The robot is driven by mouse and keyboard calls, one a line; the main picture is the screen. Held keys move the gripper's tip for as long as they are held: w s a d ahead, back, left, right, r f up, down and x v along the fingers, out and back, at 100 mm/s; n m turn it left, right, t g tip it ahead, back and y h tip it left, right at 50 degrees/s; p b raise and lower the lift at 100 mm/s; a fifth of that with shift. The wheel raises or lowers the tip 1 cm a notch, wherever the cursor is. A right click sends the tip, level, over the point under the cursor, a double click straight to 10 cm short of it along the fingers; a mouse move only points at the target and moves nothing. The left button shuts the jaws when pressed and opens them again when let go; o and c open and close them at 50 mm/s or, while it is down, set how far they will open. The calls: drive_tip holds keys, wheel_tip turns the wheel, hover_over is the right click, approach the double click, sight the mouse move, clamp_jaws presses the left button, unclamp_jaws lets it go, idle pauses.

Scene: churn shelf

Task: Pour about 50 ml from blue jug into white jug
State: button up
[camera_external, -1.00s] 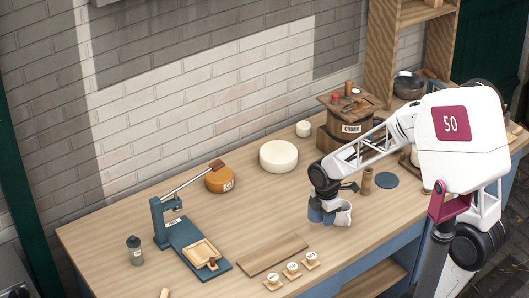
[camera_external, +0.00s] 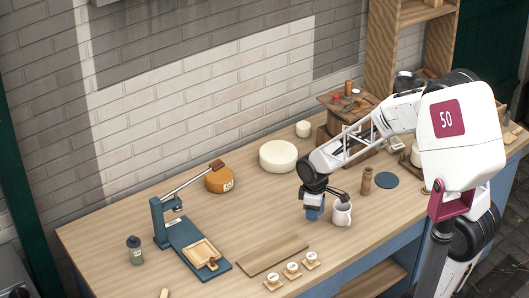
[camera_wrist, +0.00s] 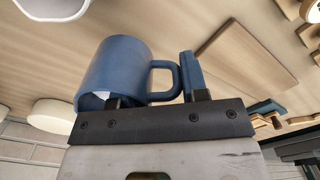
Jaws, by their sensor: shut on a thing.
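My gripper (camera_external: 313,201) is shut on the blue jug (camera_external: 314,213), over the front half of the table. In the wrist view the blue jug (camera_wrist: 118,68) and its handle (camera_wrist: 164,80) are close up at the gripper (camera_wrist: 155,92). A small white patch shows at the jug's lower edge there; I cannot tell whether it is liquid. Part of the white jug (camera_wrist: 55,8) shows at the wrist view's top left. The liquid level in either jug cannot be seen.
A wooden board (camera_external: 273,257) and several small labelled pieces (camera_external: 291,269) lie front left. A brown cylinder (camera_external: 367,181) and blue disc (camera_external: 384,179) are to the right. A white wheel (camera_external: 278,156) and the churn (camera_external: 345,119) stand behind. A lever press (camera_external: 181,234) is left.

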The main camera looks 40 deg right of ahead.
drive_tip(key=m, duration=0.1)
drive_tip(key=w+m, duration=0.1)
drive_tip(key=m, duration=0.1)
drive_tip(key=w+m, duration=0.1)
drive_tip(key=shift+w+a+f+m, duration=0.25)
drive_tip(key=shift+m, duration=0.05)
drive_tip(key=m, duration=0.1)
drive_tip(key=w+m, duration=0.1)
drive_tip(key=m, duration=0.1)
drive_tip(key=w+m, duration=0.1)
drive_tip(key=shift+w+a+f+m, duration=0.15)
drive_tip(key=shift+a+f+m, duration=0.1)
drive_tip(key=shift+a+m, duration=0.05)
drive_tip(key=m, duration=0.1)
drive_tip(key=w+m, duration=0.1)
drive_tip(key=m, duration=0.1)
drive_tip(key=w+m, duration=0.1)
drive_tip(key=shift+w+a+f, duration=0.15)
drive_tip(key=shift+a+f, duration=0.1)
drive_tip(key=shift+f, duration=0.1)
drive_tip(key=shift+w+a+f+m, duration=0.15)
drive_tip(key=shift+w+m, duration=0.25)
drive_tip(key=shift+m, duration=0.55)
drive_tip(key=shift+w+a+f+m, duration=0.15)
drive_tip(key=shift+w+m, duration=0.25)
drive_tip(key=shift+m, duration=0.55)
drive_tip(key=shift+d, duration=0.1)
drive_tip(key=shift+r, duration=0.1)
